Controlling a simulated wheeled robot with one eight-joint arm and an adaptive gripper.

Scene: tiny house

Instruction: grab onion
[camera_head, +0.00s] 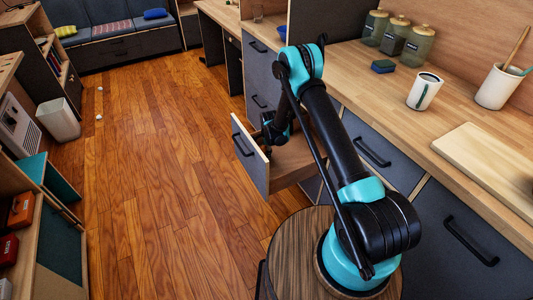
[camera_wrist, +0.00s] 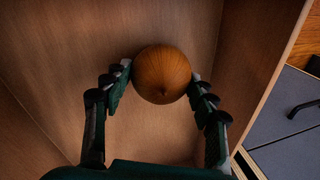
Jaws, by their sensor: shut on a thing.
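The onion (camera_wrist: 161,74) is round and orange-brown, with its tip facing the wrist camera. It sits between the two fingers of my gripper (camera_wrist: 161,82), which touch it from the left and right. It is inside the open wooden drawer (camera_wrist: 150,135), near the drawer wall; I cannot tell whether it rests on the bottom. In the head view my gripper (camera_head: 273,128) reaches down into the open drawer (camera_head: 250,155), and the onion is hidden there.
A wooden counter (camera_head: 385,95) runs along the right, with glass jars (camera_head: 391,34), a sponge (camera_head: 383,66), a mug (camera_head: 425,91), a utensil cup (camera_head: 498,87) and a cutting board (camera_head: 490,165). A white bin (camera_head: 57,120) stands at the left. The middle floor is mostly clear.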

